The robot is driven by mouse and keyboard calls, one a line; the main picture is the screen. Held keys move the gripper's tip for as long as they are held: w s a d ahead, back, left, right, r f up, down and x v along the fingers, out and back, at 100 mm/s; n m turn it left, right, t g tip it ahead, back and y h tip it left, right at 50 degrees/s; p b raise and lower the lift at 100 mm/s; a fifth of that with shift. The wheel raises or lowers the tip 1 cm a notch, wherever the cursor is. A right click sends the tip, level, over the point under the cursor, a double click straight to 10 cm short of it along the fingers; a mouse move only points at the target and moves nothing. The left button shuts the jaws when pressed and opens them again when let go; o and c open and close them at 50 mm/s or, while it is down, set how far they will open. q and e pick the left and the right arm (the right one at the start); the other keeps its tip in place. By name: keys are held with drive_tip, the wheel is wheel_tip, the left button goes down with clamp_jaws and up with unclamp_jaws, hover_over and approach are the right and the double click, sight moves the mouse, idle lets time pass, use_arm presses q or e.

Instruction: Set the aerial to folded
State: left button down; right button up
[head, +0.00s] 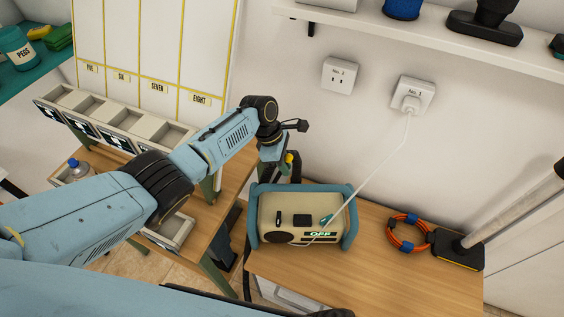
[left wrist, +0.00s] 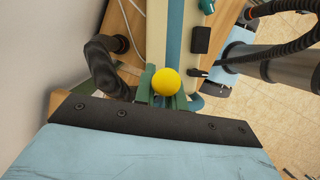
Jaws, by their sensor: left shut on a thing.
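A cream radio (head: 272,216) with blue side guards stands on the wooden table, its display reading OFF. It also shows in the left wrist view (left wrist: 155,35). The yellow tip shows small in the head view (head: 289,158). The aerial's rod is hidden by the gripper, so its angle cannot be told. My right gripper is out of view.
A white cable (head: 370,168) runs from the wall socket (head: 411,96) down across the radio's front. An orange cable coil (head: 407,233) and a black-based stand (head: 458,251) are to the right. A shelf (head: 420,36) hangs above. The table's front right is clear.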

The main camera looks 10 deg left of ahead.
use_arm(q)
drive_tip(key=shift+d+y, duration=0.3)
drive_tip(key=shift+d, duration=0.2)
drive_tip(key=d+y+b, duration=0.1)
drive_tip(key=d+f+y+b, duration=0.2)
drive_tip(key=b, duration=0.1)
drive_tip(key=shift+w+g, duration=0.25)
drive_tip(key=shift+g, duration=0.15)
